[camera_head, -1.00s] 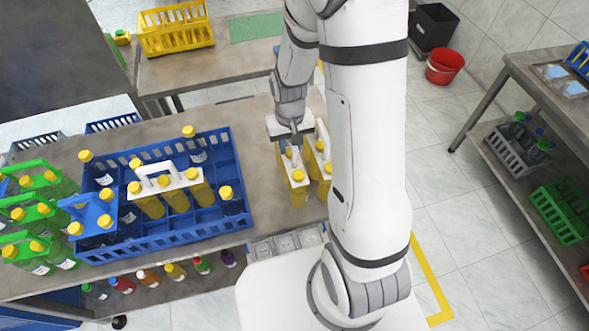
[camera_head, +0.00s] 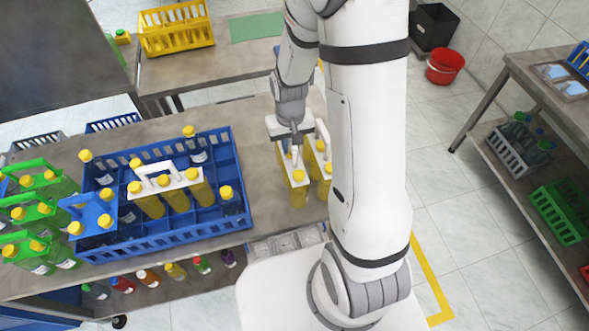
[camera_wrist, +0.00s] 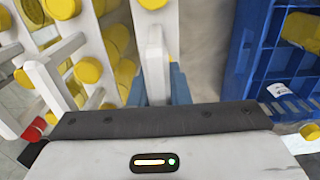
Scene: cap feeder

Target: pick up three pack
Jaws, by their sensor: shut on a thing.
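A three pack (camera_head: 294,178) of yellow bottles with a white carrier stands on the table, right of the blue crate. My gripper (camera_head: 296,150) is over it and shut on its white handle. In the wrist view the handle (camera_wrist: 156,60) sits between the blue fingertips of my gripper (camera_wrist: 158,85). A second white-carrier yellow pack (camera_head: 322,158) stands close to its right and is partly hidden by my arm. A third yellow pack (camera_head: 166,192) with a white handle stands in the blue crate (camera_head: 180,238).
Several green-carrier packs (camera_head: 35,210) stand at the table's left end. The table between the crate and the held pack is a narrow bare strip.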

